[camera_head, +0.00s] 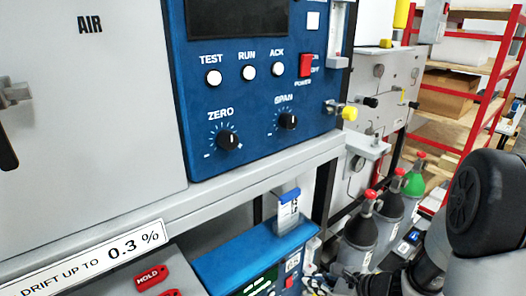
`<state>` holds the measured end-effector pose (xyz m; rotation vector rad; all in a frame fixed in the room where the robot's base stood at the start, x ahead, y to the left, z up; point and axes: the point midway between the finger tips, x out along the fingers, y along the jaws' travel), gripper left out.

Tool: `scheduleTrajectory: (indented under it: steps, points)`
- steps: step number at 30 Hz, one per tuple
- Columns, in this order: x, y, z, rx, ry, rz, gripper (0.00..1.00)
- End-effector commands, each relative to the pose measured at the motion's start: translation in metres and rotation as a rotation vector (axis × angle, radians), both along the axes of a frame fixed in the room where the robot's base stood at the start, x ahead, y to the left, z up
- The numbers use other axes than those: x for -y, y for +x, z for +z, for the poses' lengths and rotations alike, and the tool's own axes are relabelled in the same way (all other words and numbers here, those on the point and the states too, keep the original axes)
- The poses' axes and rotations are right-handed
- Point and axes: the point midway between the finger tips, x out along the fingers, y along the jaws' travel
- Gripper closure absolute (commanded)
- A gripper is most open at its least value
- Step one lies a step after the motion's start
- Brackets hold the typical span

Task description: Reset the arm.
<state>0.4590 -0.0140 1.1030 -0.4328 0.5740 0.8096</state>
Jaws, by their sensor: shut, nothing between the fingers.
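My arm comes in at the lower right, with a black round joint cap and grey links. My gripper (340,283) shows only in part at the bottom edge, as small dark pieces beside the blue-topped unit. It is shut with nothing held, and most of it is cut off by the frame. The blue analyser panel (255,95) stands above and to the left of it, with TEST, RUN and ACK buttons, a red POWER switch (305,65), a ZERO knob (228,140) and a SPAN knob (288,120).
A grey AIR door (90,120) fills the left. Below the ledge are a DRIFT UP TO 0.3 % label (95,262), a red HOLD tag (151,276) and a blue-topped unit (255,252). Gas cylinders (360,235) stand close to my arm, before a red shelf rack (490,85).

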Motion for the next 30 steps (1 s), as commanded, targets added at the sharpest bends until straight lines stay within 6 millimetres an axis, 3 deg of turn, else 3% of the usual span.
scheduleTrajectory:
  steps: [3,6,11,14,19,24,30]
  points:
    - [-0.042,-0.025,0.040,0.133,-0.145,0.308,1.00]
    - [-0.069,-0.058,0.064,0.234,-0.285,0.573,1.00]
    - [-0.087,-0.116,0.086,0.372,-0.542,0.968,1.00]
    - [-0.083,-0.150,0.093,0.443,-0.724,1.196,1.00]
    - [-0.057,-0.193,0.102,0.521,-1.059,1.522,1.00]
    - [-0.027,-0.212,0.113,0.539,-1.322,1.710,1.00]
    - [-0.012,-0.218,0.120,0.531,-1.443,1.781,1.00]
